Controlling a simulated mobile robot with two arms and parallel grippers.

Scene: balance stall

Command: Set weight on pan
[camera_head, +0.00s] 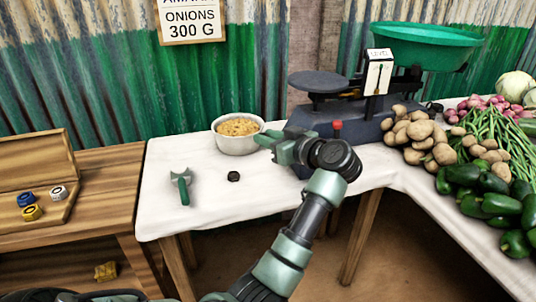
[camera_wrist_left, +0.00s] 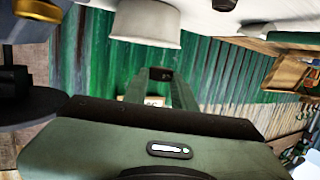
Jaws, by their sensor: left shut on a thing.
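My left gripper (camera_head: 268,144) is shut, above the white table just right of the bowl and in front of the scale. In the left wrist view its fingers (camera_wrist_left: 160,82) close on a small dark thing (camera_wrist_left: 161,74), seemingly a weight; its details are too small to tell. The scale (camera_head: 340,115) has a flat dark pan (camera_head: 318,82) on its left, which looks empty, and a large green pan (camera_head: 425,45) on its right. The flat pan is right of and above my gripper. A small dark hexagonal weight (camera_head: 233,177) lies on the table. My right gripper is out of view.
A bowl of yellowish food (camera_head: 237,143) stands left of my gripper. A small green tool (camera_head: 182,186) lies on the table (camera_head: 215,205). A wooden box (camera_head: 35,170) at left holds blue, yellow and white-marked weights. Potatoes (camera_head: 420,135) and peppers (camera_head: 490,205) crowd the right.

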